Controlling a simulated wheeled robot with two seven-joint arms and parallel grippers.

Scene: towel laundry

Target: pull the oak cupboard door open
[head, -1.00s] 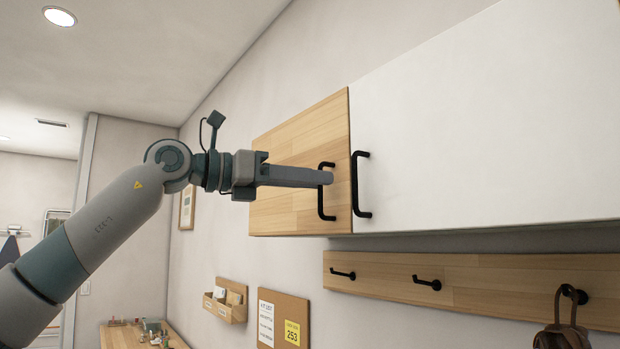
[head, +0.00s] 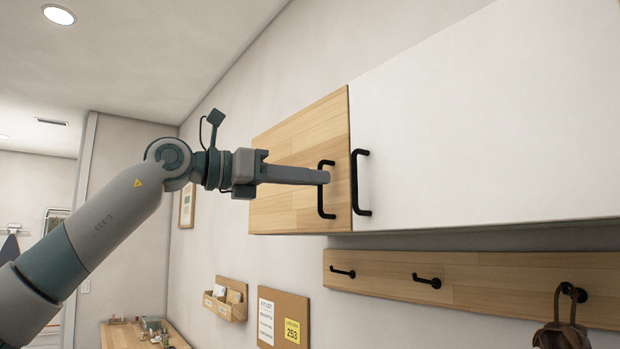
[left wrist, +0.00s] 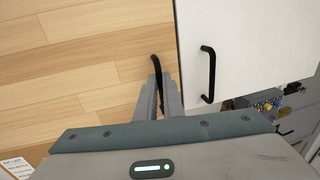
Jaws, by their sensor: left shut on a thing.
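The oak cupboard door (head: 290,130) is on the wall cupboard at the left of a white door. It looks shut, roughly flush with the white door. Its black bar handle (head: 321,205) stands near the door's right edge. My left gripper (head: 325,177) reaches in from the left and is shut on the middle of this handle. In the left wrist view the fingers (left wrist: 158,98) close around the black oak-door handle (left wrist: 157,68), and part of the handle is hidden between them. My right gripper is not in view.
The white cupboard door (head: 480,120) has its own black handle (head: 361,183) close beside the gripper. Below is an oak hook rail (head: 390,287) with a brown bag (head: 561,335). A pinboard (head: 283,318) and a small wall organiser (head: 226,301) hang lower left.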

